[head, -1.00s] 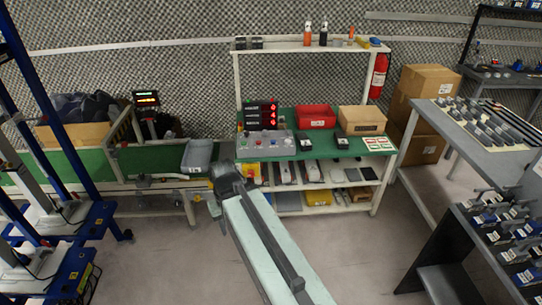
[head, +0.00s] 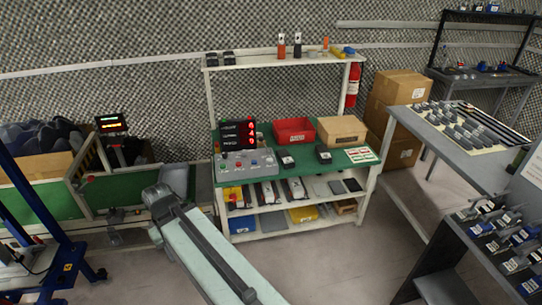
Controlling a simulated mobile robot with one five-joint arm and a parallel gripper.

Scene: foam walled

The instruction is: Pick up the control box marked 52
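Two small black boxes with pale labels, a left one (head: 286,161) and a right one (head: 324,154), sit apart on the green top of the workbench (head: 309,167). A wider grey box with coloured buttons (head: 246,164) stands to their left. The number 52 cannot be read on any of them. My arm reaches up from the bottom of the head view, and my gripper (head: 157,236) is at its far end, left of the bench and apart from the boxes. Its fingers are too small and hidden to tell their state.
A red bin (head: 294,131) and a cardboard box (head: 341,130) stand behind the black boxes. A red-lit display (head: 237,134) stands behind the button box. A grey table (head: 437,151) and dark rack (head: 452,235) flank the right.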

